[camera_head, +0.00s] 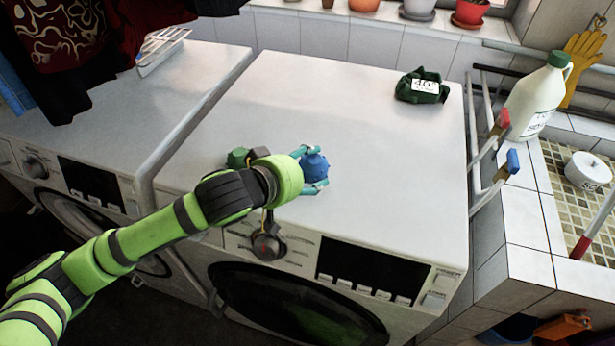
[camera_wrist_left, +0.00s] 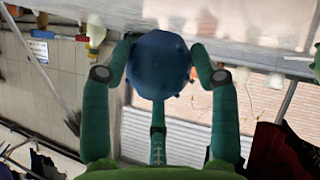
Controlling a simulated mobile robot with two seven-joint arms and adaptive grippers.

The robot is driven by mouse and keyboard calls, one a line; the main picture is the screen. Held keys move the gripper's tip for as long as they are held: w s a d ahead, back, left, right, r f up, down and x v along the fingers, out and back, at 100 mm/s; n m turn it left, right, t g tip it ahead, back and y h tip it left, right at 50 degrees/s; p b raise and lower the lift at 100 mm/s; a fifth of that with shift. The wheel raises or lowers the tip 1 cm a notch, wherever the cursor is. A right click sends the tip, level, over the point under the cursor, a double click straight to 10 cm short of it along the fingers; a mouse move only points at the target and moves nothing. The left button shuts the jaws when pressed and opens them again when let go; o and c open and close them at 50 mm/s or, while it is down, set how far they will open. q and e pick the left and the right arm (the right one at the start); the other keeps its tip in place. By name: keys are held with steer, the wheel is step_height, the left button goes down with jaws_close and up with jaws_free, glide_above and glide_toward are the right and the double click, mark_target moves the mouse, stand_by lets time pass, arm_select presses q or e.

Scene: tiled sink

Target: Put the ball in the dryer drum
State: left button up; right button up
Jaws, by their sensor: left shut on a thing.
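A blue knobbly ball (camera_head: 315,167) is at the top of the right-hand machine, near its front edge, in the head view. My left gripper (camera_head: 316,170) is shut on it, with teal fingers around it. In the left wrist view the ball (camera_wrist_left: 158,65) sits between the fingers of the gripper (camera_wrist_left: 158,75). The right-hand machine has a dark round door (camera_head: 290,305) below its control panel, and it looks closed. The drum inside is hidden. I cannot tell whether the ball touches the machine top. My right gripper is not in view.
A dark green bundle with a white label (camera_head: 422,86) lies at the back right of the machine top (camera_head: 330,100). A second machine (camera_head: 180,90) stands to the left with dark cloth above it. A tiled sink, rack and white bottle (camera_head: 535,98) stand to the right.

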mark_target(307, 181)
arm_select(q)
step_height(307, 181, down, 2)
steer(key=shift+f+p, duration=0.1)
steer(key=shift+p, duration=0.65)
steer(key=shift+s+f, duration=0.1)
steer(key=shift+f, duration=0.4)
steer(key=shift+f, duration=0.1)
steer(key=o, duration=1.1)
steer(key=shift+o, duration=0.2)
